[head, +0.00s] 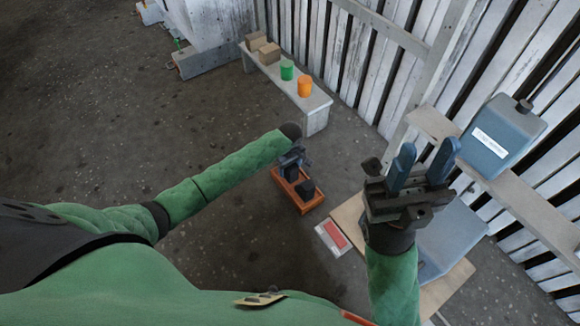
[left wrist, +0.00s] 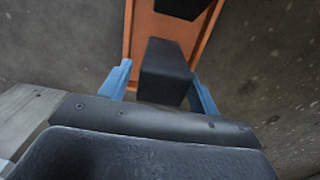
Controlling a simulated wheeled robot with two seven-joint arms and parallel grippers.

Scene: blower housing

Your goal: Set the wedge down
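A dark wedge-like block (left wrist: 165,72) shows in the left wrist view, over or in an orange tray (left wrist: 132,28). My left gripper (left wrist: 162,85) has its blue fingers spread on either side of this block, with a gap visible at the left finger. Whether the block rests on the tray floor is hard to tell. In the head view my left gripper (head: 294,158) is above the far end of the orange tray (head: 297,205). A second dark block (head: 307,189) sits at the tray's near end. My right gripper (head: 424,165) is raised, open and empty.
A grey bench (head: 318,104) holds an orange cup (head: 305,86), a green cup (head: 287,69) and brown boxes (head: 269,53). A red-and-white item (head: 333,238) lies right of the tray. A blue-grey container (head: 502,138) stands by the slatted wall. The floor at left is clear.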

